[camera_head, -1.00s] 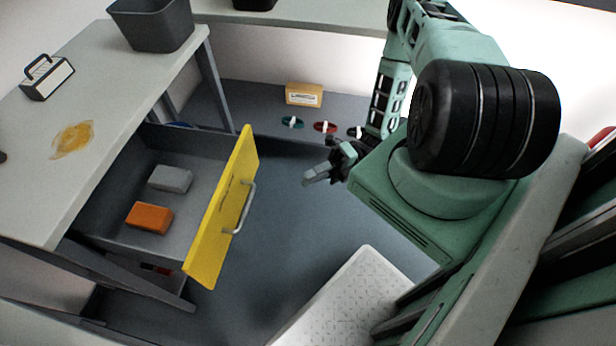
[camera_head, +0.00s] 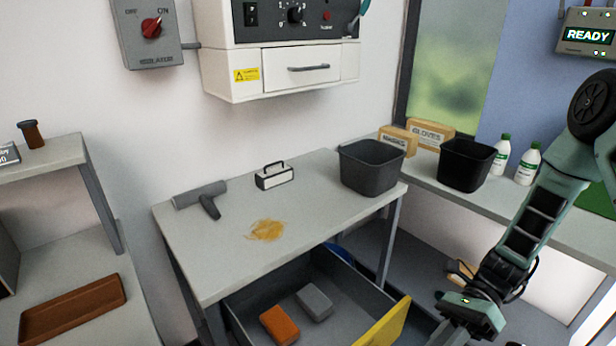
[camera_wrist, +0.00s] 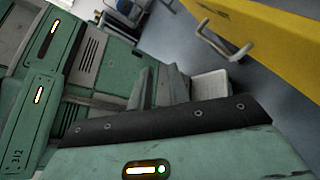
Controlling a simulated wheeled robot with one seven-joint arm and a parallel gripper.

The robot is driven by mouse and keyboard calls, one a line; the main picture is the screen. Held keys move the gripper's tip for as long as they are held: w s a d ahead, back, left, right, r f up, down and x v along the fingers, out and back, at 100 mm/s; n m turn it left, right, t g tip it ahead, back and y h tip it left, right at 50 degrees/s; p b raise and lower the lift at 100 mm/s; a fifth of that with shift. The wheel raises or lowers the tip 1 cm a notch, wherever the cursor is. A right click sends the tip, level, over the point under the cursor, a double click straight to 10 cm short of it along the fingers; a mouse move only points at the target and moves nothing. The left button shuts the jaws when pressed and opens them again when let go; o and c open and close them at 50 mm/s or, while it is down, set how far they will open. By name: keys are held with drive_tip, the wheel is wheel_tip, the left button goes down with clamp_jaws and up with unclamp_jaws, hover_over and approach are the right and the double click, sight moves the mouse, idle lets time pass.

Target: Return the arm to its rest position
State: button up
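My arm comes down the right side of the head view. Its wrist end (camera_head: 470,312) is at the bottom edge, right of the open drawer's yellow front (camera_head: 385,326), and its fingers are out of that frame. In the wrist view, two short finger-like pieces of my gripper (camera_wrist: 159,86) stand up behind a black bar, with no object visible between them. How far apart they are is unclear. The yellow drawer front (camera_wrist: 265,38) with its handle shows at the upper right, apart from the gripper. My green body fills the left.
The open drawer (camera_head: 345,312) holds an orange block (camera_head: 279,324) and a grey block (camera_head: 314,303). The table (camera_head: 215,255) above bears a scanner-like tool (camera_head: 202,197), a handled block (camera_head: 274,176), a yellow-brown stain (camera_head: 266,230) and a dark bin (camera_head: 371,167). Bottles (camera_head: 527,164) stand on the right counter.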

drive_tip(key=s+a+r+n+t+h+p, duration=0.1)
drive_tip(key=s+a+r+n+t+h, duration=0.1)
drive_tip(key=a+r+n+h, duration=0.2)
drive_tip(key=s+a+r+n+t+h+p, duration=0.1)
drive_tip(key=s+a+r+n+t+h, duration=0.1)
drive_tip(key=r+n, duration=0.8)
drive_tip(key=s+a+r+n+t+h+p, duration=0.1)
drive_tip(key=s+a+r+n+t+h, duration=0.2)
drive_tip(key=r+n, duration=0.5)
drive_tip(key=s+a+n+h, duration=0.1)
drive_tip(key=a+n+h, duration=0.1)
drive_tip(key=n, duration=0.3)
drive_tip(key=shift+s+a+n+h+p, duration=0.2)
drive_tip(key=shift+a+n+h+p, duration=0.15)
drive_tip(key=shift+a, duration=0.35)
